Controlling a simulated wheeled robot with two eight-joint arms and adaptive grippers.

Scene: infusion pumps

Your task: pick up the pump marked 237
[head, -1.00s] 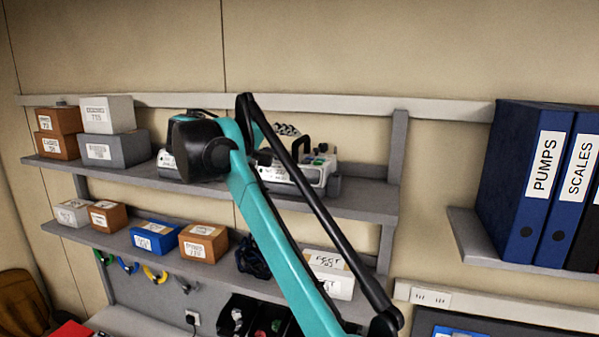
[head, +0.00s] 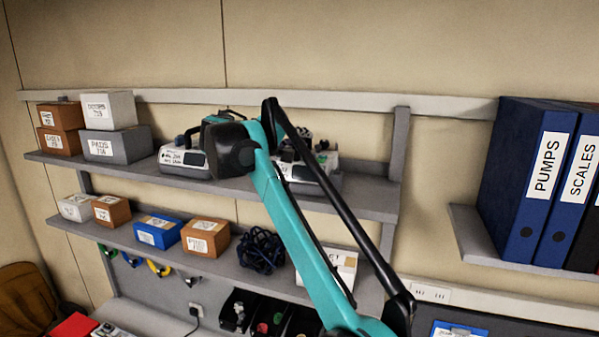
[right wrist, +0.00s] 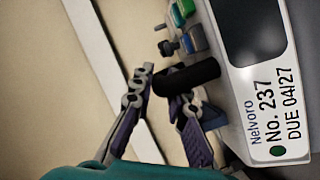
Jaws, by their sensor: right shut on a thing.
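The pump marked 237 (right wrist: 272,105) fills the right side of the right wrist view, its white label reading "Nelvoro No. 237 DUE 04/27". In the head view I take it to be the right-hand pump (head: 325,162) on the top shelf, partly hidden behind my right arm. My right gripper (right wrist: 160,88) is shut on the pump's black handle (right wrist: 192,75), with a finger on each side. In the head view this gripper (head: 297,135) shows only partly, behind my arm. I cannot tell whether the pump's base touches the shelf. My left gripper is not in view.
Another pump (head: 183,161) stands left on the top shelf (head: 365,195), close to my wrist. Grey and white boxes (head: 112,145) stand further left. The lower shelf (head: 215,262) holds boxes and a dark cable coil (head: 262,250). Blue binders (head: 535,185) stand at right.

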